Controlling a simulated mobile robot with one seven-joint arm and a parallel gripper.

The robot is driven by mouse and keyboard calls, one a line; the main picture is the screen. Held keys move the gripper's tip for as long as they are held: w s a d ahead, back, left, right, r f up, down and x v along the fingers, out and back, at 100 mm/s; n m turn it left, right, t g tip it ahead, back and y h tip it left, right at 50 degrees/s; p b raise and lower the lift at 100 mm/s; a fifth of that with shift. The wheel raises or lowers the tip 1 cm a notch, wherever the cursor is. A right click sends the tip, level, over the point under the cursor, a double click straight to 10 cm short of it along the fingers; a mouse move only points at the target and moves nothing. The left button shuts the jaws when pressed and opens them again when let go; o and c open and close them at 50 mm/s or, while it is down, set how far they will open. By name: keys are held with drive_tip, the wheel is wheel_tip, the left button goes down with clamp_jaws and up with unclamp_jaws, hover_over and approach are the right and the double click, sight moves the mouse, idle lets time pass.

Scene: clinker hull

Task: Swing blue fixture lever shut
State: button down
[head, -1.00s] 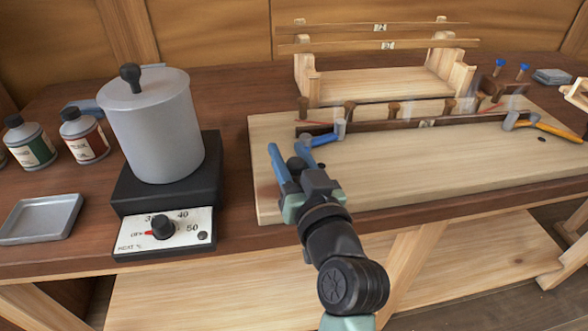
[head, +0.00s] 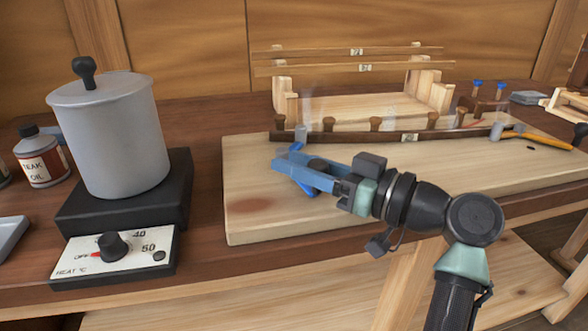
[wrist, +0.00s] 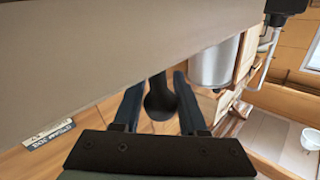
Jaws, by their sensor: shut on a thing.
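The blue fixture lever (head: 296,148) is at the left end of the dark strip on the pale board, partly hidden by my gripper. Its black knob (head: 318,163) shows between my fingers; the wrist view also shows the knob (wrist: 160,98) between them. A grey piece (head: 301,133) stands at the lever's strip end. My gripper (head: 305,172) reaches in from the right, low over the board, and is shut on the knob. How far the lever has swung is hard to tell, as my fingers are also blue.
A grey pot (head: 110,135) on a heater (head: 118,250) stands left of the board (head: 255,215). A wooden stand (head: 360,105) is behind. The board's front left is clear.

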drive_tip(key=shift+d, duration=0.1)
idle(0.3)
drive_tip(key=shift+c, duration=2.3)
unclamp_jaws()
drive_tip(key=shift+w, duration=0.1)
drive_tip(key=p+v, duration=0.2)
drive_tip(key=v, duration=1.1)
